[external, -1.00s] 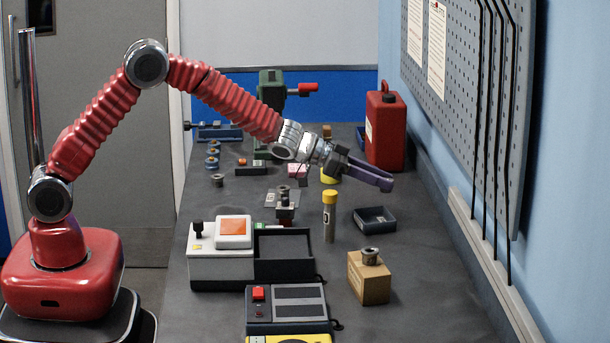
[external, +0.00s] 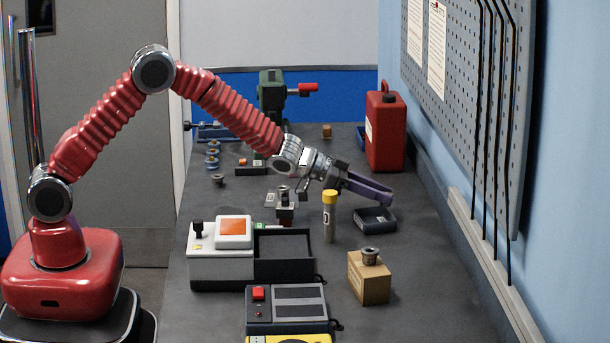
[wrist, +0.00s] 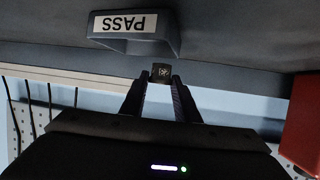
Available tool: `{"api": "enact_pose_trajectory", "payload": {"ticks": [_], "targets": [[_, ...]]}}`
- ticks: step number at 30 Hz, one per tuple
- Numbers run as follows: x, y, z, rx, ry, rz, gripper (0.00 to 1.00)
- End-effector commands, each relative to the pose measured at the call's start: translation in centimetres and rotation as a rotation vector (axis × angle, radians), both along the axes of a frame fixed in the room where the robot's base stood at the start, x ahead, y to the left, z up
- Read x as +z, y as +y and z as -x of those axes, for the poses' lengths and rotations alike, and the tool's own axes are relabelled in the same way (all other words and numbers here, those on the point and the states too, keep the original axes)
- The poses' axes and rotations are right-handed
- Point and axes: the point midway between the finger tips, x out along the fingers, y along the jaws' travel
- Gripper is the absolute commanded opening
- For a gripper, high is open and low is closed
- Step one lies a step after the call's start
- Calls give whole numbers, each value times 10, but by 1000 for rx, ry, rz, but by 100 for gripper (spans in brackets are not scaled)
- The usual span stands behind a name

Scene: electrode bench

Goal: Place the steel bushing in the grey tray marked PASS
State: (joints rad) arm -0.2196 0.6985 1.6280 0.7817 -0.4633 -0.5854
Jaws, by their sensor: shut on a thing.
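The grey tray marked PASS (wrist: 170,43) shows upside down in the wrist view, its white label facing the camera. In the external view the tray (external: 362,222) is on the bench, just below and in front of my fingertips. My gripper (external: 390,198) is above the tray's back edge, its fingers pointing right. In the wrist view my gripper (wrist: 161,80) is shut on a small dark thing (wrist: 161,72) with a pale mark, seemingly the steel bushing; its shape is unclear. It is hidden in the external view, and its height above the tray is unclear.
A yellow-capped cylinder (external: 329,218) stands just left of the tray. A cardboard box (external: 370,282) with a metal ring part (external: 370,256) on top stands nearer the camera. A red can (external: 385,135) stands behind. A black open bin (external: 284,272) is at front left.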

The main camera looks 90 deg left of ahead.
Motion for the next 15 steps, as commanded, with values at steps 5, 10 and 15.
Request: {"api": "enact_pose_trajectory", "payload": {"ticks": [5,10,15], "targets": [[-4,0,0,-1,0,0,4],[-7,0,0,-1,0,0,4],[-11,0,0,0,0,0,4]]}}
